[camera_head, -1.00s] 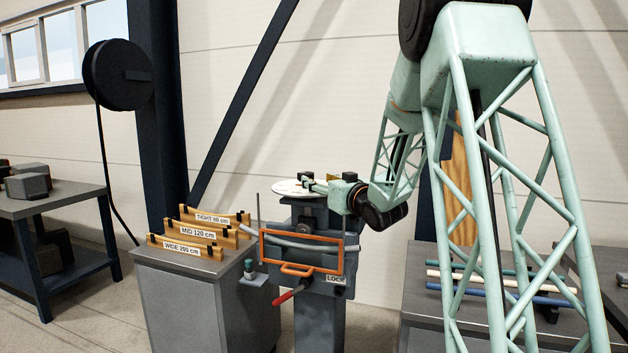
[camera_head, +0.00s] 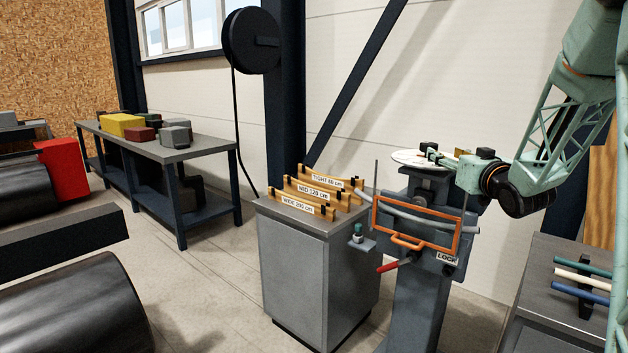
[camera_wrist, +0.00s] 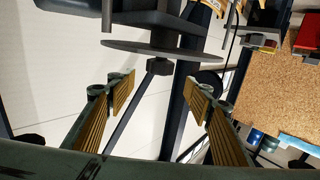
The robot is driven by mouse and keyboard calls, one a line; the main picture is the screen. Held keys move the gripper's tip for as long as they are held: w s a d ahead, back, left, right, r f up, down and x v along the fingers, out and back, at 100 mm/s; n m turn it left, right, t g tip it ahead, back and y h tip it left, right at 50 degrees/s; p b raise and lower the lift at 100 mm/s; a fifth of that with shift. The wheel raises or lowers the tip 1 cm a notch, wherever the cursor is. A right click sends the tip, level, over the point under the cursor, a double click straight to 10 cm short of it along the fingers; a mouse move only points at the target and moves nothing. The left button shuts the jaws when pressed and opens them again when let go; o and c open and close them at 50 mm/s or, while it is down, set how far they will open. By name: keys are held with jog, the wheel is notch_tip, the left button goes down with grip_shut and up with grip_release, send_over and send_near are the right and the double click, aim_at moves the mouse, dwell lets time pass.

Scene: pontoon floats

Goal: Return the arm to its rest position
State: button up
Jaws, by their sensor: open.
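My gripper (camera_head: 442,158) is at the bending machine (camera_head: 424,270), over the pale round disc (camera_head: 408,159) on its top in the head view. In the wrist view my gripper (camera_wrist: 160,98) has its two ribbed pads wide apart with nothing between them. The disc (camera_wrist: 150,50) shows edge-on beyond the fingers there. My green lattice arm reaches in from the right of the head view. A grey tube (camera_head: 415,222) lies across the machine's front behind an orange frame (camera_head: 375,216).
A grey cabinet (camera_head: 300,270) carries labelled wooden holders (camera_head: 313,192). A red lever (camera_head: 388,267) sticks out from the machine. A rack with coloured tubes (camera_head: 582,275) stands at right. A bench with blocks (camera_head: 160,150) stands at left. Open floor (camera_head: 200,275) lies between the bench and cabinet.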

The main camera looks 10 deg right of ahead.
jog(key=s+a+g+h, duration=0.1)
jog(key=s+a+g, duration=0.1)
jog(key=s+a, duration=0.4)
jog(key=s+a+m+g+h, duration=0.1)
jog(key=s+a+g, duration=0.2)
jog(key=s, duration=0.6)
jog(key=s+a+g+h, duration=0.1)
jog(key=s+a+g, duration=0.1)
jog(key=s+a, duration=0.4)
jog(key=s+a+f+g+y, duration=0.1)
jog(key=s+a, duration=0.3)
jog(key=s, duration=1)
jog(key=s+a+f+g+y, duration=0.1)
jog(key=s+a+f+g, duration=0.2)
jog(key=s, duration=1.1)
jog(key=s+a+f+n+g+y, duration=0.1)
jog(key=s+a+f+g, duration=0.2)
jog(key=s+a, duration=0.4)
jog(key=s+f, duration=0.1)
jog(key=s, duration=0.6)
jog(key=shift+a, duration=0.15)
jog(key=shift+f, duration=0.1)
